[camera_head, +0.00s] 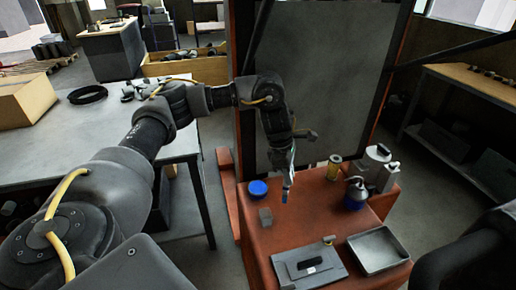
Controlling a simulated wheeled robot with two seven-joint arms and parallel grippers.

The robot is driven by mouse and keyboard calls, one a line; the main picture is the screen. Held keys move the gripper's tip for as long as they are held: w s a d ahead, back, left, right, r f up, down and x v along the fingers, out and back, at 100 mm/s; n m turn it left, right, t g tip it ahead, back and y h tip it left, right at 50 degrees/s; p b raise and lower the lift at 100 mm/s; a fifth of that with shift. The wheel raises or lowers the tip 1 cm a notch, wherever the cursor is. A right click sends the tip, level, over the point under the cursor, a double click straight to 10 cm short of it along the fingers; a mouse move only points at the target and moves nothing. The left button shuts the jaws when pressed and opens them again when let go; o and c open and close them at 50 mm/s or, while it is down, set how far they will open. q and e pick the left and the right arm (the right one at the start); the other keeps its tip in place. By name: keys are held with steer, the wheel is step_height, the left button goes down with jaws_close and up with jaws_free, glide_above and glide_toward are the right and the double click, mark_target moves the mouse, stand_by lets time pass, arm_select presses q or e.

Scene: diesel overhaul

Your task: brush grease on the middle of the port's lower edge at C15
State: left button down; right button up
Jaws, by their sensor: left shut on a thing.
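My left gripper (288,169) points down over the orange-red bench and is shut on a slim, pale thing with a blue end (284,196), likely the brush. It is small, and I cannot make out its bristles or any grease. A round blue-topped tin (258,187) stands on the bench, left of the held thing and apart from it. No port or C15 mark can be made out. Part of my right arm (480,254) shows at the lower right, but its gripper is out of view.
A tall grey panel (335,70) stands behind.

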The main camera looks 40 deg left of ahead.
arm_select(q)
steer(key=w+a+f+n+t+y, duration=0.1)
steer(key=w+a+n+y, duration=0.15)
steer(key=a+n, duration=0.55)
steer(key=w+a+f+n+t+y, duration=0.1)
steer(key=w+a+n, duration=0.2)
steer(key=a+n, duration=0.45)
steer(key=shift+m, duration=0.25)
steer(key=shift+s+a+f+b, duration=0.15)
steer(key=shift+f+b, duration=1.3)
steer(key=shift+f, duration=0.05)
steer(key=shift+s+a+f+b, duration=0.1)
steer(key=shift+a+f+b, duration=0.05)
steer(key=shift+f+b, duration=1.3)
steer(key=shift+f, duration=0.45)
steer(key=shift+s+f, duration=0.1)
